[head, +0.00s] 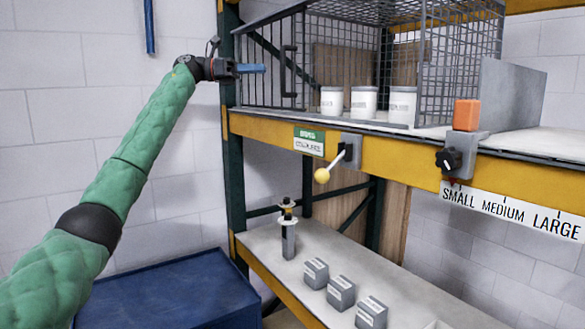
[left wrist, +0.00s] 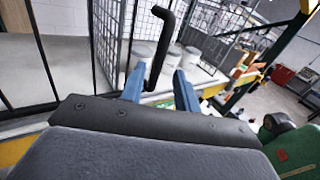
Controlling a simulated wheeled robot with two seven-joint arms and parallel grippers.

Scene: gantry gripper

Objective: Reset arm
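My left gripper (head: 252,68) is raised at the left end of the upper shelf, level with the wire cage. In the left wrist view its two blue fingers (left wrist: 160,88) stand apart. The black cage door handle (left wrist: 160,45) shows beyond and between the fingertips. In the head view the handle (head: 288,70) is to the right of the fingers with a visible gap, and nothing is held. My left arm reaches up from the lower left. My right gripper is not in view.
The wire cage (head: 440,70) holds white jars (head: 363,102). On the shelf's yellow beam are a yellow-knobbed lever (head: 322,175) and a black dial (head: 448,160). Grey blocks (head: 341,293) sit on the lower shelf. A blue cabinet (head: 170,292) stands below my arm.

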